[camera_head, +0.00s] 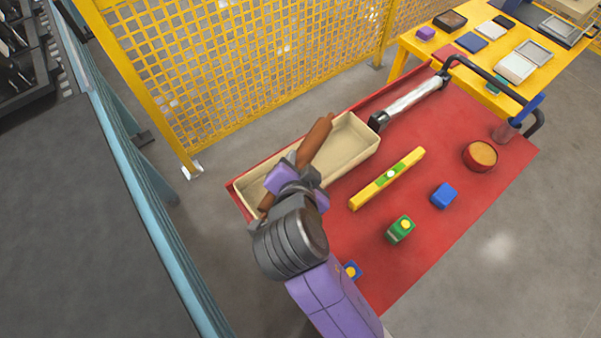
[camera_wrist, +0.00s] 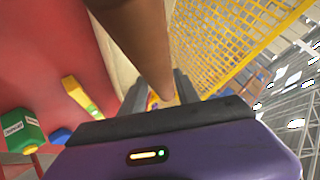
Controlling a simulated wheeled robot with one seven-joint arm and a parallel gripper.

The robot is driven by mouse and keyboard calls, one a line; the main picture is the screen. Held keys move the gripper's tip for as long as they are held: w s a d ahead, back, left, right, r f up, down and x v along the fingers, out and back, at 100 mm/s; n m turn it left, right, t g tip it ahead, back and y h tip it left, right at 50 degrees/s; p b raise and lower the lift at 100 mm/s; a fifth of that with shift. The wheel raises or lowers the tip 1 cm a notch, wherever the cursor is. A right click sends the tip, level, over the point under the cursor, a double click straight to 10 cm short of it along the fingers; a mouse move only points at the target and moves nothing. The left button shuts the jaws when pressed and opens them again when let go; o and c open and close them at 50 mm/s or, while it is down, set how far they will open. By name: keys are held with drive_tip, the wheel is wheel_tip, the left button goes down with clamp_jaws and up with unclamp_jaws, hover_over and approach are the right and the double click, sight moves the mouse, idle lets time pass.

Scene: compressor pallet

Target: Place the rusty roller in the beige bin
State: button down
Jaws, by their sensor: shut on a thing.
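The rusty roller (camera_head: 315,143) is a long brown cylinder. My gripper (camera_head: 288,177) is shut on it near its middle and holds it tilted over the beige bin. The roller also shows in the wrist view (camera_wrist: 142,38), running up between the fingers. The beige bin (camera_head: 350,148) is a long open box on the red cart top, at its left edge. My gripper and arm hide part of its near end. I cannot tell whether the roller touches the bin.
On the red cart (camera_head: 465,200) lie a yellow level (camera_head: 387,179), a green box (camera_head: 400,229), a blue block (camera_head: 444,195), a round red container (camera_head: 480,156) and a silver cylinder (camera_head: 413,97). A yellow mesh fence (camera_head: 240,70) stands behind. A yellow table (camera_head: 425,47) stands at the back right.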

wheel_tip(320, 180, down, 4)
drive_tip(key=shift+f, duration=0.1)
idle(0.4)
drive_tip(key=shift+f, duration=0.35)
drive_tip(key=shift+f+b, duration=0.3)
drive_tip(key=shift+b, duration=0.15)
drive_tip(key=c, duration=0.9)
unclamp_jaws()
drive_tip(key=shift+r, duration=0.1)
